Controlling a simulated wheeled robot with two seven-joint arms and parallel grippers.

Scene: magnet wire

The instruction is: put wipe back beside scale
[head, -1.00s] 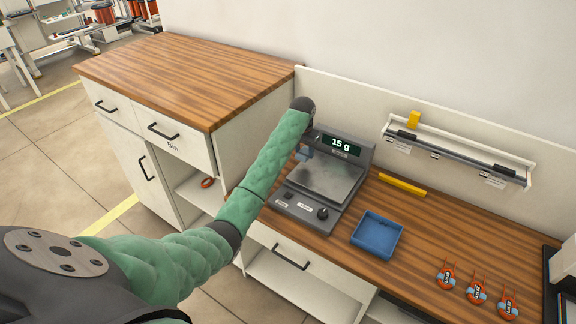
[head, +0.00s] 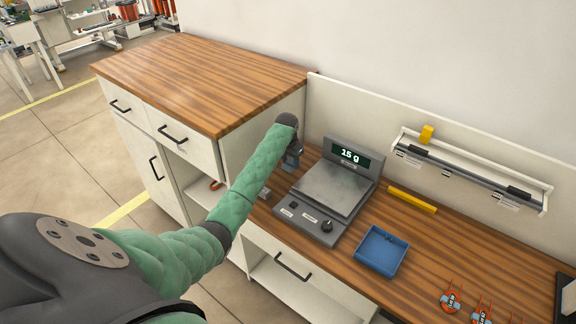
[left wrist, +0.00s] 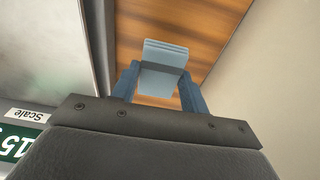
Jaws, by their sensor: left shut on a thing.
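My left gripper (left wrist: 160,85) is shut on the light blue folded wipe (left wrist: 163,55), which sits between its two blue fingers in the left wrist view. Bare wooden bench shows beyond the wipe; I cannot tell whether the wipe touches it. In the head view the left gripper (head: 291,161) is just left of the scale's back part, and the wipe is mostly hidden there. The grey scale (head: 333,189) has a flat metal pan, and its display reads 15 g. The scale's edge and label also show at the left of the left wrist view (left wrist: 25,115). My right gripper is not in view.
A small grey object (head: 264,193) lies on the bench left of the scale. A tall wooden-topped cabinet (head: 210,75) stands left. Right of the scale are a blue tray (head: 381,251), a yellow bar (head: 412,199) and orange coils (head: 452,298). A rail (head: 470,175) runs along the back panel.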

